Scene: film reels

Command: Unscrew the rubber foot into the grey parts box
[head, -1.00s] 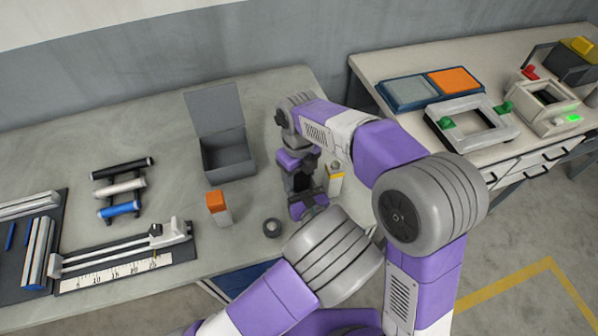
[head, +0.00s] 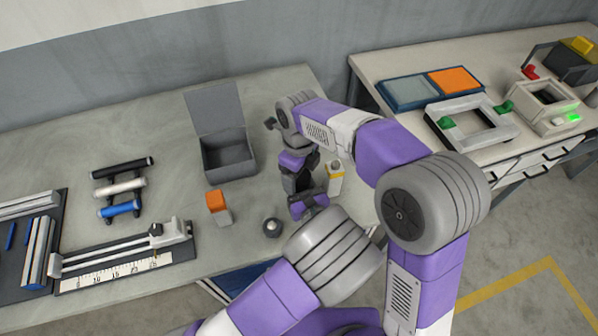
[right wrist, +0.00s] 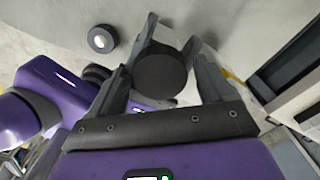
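The grey parts box (head: 232,163) stands on the bench with its lid raised. My right gripper (head: 297,182) points down just right of the box, close to my left gripper (head: 308,203). In the right wrist view a dark round disc (right wrist: 160,72), which looks like the rubber foot, lies between the right gripper's fingers (right wrist: 170,60), on a pale part (right wrist: 166,36). Whether the fingers press on it is unclear. My left gripper is mostly hidden by its own arm, and what it holds cannot be made out.
A dark round piece (head: 272,227) and an orange-topped block (head: 217,207) lie left of the grippers. A white bottle with a yellow band (head: 335,178) stands right. Rollers (head: 122,187) and a ruler fixture (head: 120,268) sit left. Bench behind the box is clear.

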